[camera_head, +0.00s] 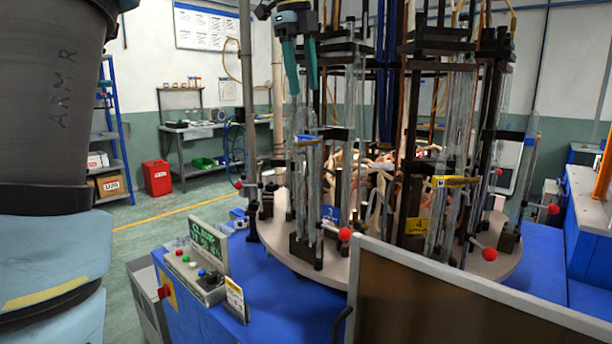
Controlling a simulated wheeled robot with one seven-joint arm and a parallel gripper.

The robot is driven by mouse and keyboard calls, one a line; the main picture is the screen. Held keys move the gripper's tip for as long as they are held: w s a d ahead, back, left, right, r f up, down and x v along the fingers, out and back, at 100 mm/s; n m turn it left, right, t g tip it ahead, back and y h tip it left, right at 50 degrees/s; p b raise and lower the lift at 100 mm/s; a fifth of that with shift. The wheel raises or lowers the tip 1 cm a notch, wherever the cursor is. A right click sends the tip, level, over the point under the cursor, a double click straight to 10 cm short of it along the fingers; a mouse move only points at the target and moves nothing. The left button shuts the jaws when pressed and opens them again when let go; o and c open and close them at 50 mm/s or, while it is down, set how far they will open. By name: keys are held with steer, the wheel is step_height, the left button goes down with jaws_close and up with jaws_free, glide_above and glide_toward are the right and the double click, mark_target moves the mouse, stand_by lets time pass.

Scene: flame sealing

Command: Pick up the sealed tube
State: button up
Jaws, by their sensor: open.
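Several clear glass tubes stand upright in dark holders on the round turntable (283,253). One glass tube (306,190) stands at the front left station, beside a blue label. I cannot tell from this view which tube is sealed. My gripper (303,84) is open, with teal fingers pointing down, above the front left station.
Dark clamp posts and rods with red knobs (345,234) crowd the turntable. A control box (207,286) and a green text display (209,244) sit on the blue base. A dark panel (440,310) blocks the front right. Open floor lies at the left.

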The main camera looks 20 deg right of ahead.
mark_target(305, 111)
steer(key=shift+w+d+f+p, duration=0.15)
steer(key=shift+f+p, duration=0.15)
steer(key=shift+f, duration=1.4)
steer(key=shift+d+f+p, duration=0.15)
steer(key=shift+f+p, duration=0.15)
steer(key=shift+f, duration=1.35)
steer(key=shift+c, duration=0.2)
jaws_close()
